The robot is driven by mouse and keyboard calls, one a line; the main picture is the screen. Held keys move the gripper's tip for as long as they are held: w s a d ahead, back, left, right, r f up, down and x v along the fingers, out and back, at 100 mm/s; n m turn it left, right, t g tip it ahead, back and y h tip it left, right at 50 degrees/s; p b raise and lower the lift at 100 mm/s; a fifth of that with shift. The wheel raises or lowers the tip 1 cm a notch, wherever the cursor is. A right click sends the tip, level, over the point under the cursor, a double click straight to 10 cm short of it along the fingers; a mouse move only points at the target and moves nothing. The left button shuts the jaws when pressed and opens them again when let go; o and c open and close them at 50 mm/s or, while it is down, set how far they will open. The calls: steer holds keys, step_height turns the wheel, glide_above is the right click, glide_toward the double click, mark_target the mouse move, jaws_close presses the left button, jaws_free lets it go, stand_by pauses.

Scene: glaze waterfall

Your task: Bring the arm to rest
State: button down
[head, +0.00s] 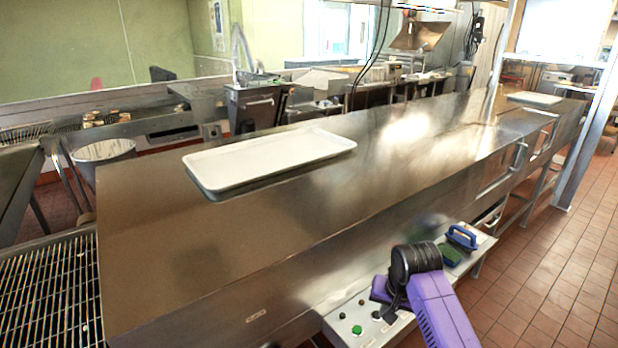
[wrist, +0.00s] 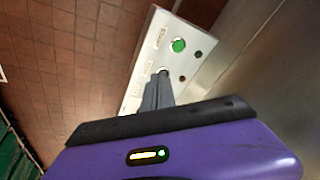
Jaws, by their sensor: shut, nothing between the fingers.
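My gripper (wrist: 162,74) is shut and empty in the wrist view, its grey fingers together in front of the purple hand. It points at a light control panel (wrist: 140,86) with a green button (wrist: 178,45). I cannot tell whether the fingertips touch the panel. In the head view my purple and black arm is at the lower right, low beside the front of the steel counter (head: 258,262). The gripper is small and partly hidden there, over the panel (head: 345,312).
A white tray (head: 268,160) lies on the counter. A blue-handled object (head: 462,236) sits on the ledge just behind my arm. A metal grate (head: 50,290) is at the left. Tiled floor (head: 560,270) is open at the right, with a metal post (head: 580,130) beyond.

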steer(key=w+a+r+n+t+y, duration=0.1)
steer(key=w+a+r+t, duration=0.15)
steer(key=a+t, duration=0.2)
steer(key=s+t, duration=0.5)
steer(key=s, duration=0.3)
steer(key=s+d+r+n+t+b, duration=0.1)
steer(key=s+d+r, duration=0.1)
steer(key=s, duration=2)
steer(key=s+d+r+n+h+b, duration=0.1)
steer(key=s+d+r+b, duration=0.1)
steer(key=s, duration=2.1)
steer(key=shift+d+r+n+t, duration=0.35)
steer(key=shift+d+r, duration=0.35)
steer(key=shift+r, duration=0.25)
